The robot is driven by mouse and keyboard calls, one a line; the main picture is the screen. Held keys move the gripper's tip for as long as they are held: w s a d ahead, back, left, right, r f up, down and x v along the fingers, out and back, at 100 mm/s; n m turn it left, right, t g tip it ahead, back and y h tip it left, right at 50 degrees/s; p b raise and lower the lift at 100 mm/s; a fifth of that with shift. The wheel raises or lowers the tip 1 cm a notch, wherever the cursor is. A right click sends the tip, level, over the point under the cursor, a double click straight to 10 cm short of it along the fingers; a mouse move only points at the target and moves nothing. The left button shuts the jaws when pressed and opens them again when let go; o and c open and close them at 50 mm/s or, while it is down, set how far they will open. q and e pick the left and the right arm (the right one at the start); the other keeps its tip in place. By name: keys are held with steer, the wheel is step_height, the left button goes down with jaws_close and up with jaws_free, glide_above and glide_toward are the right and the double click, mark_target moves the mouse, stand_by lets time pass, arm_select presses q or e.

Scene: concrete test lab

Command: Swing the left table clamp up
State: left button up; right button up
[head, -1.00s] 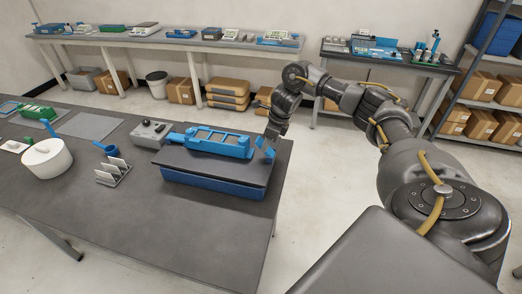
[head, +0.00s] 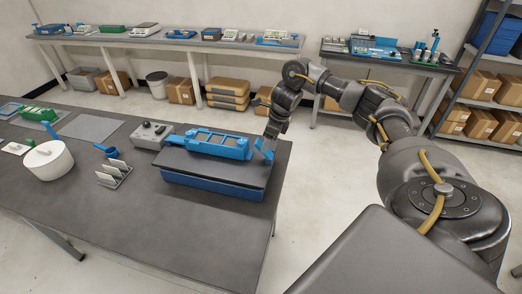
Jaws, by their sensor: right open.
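A blue fixture (head: 217,145) with a slatted frame sits on a dark-topped blue base (head: 212,190) near the right end of the near table. A blue arm extends along its left end (head: 176,140). An angled blue piece (head: 264,151) stands at its right end. I cannot tell which part is the left table clamp. My right gripper (head: 269,139) points down beside the fixture's right end, close to the angled blue piece. Its fingertips are small and dark, and I cannot tell whether they touch it. My left gripper is out of view.
A grey control box (head: 152,135) stands left of the fixture. The table front (head: 150,235) is bare. Floor is clear right of the table.

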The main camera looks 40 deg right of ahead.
step_height(320, 180, up, 7)
steer(key=p, duration=0.5)
stand_by(0.5)
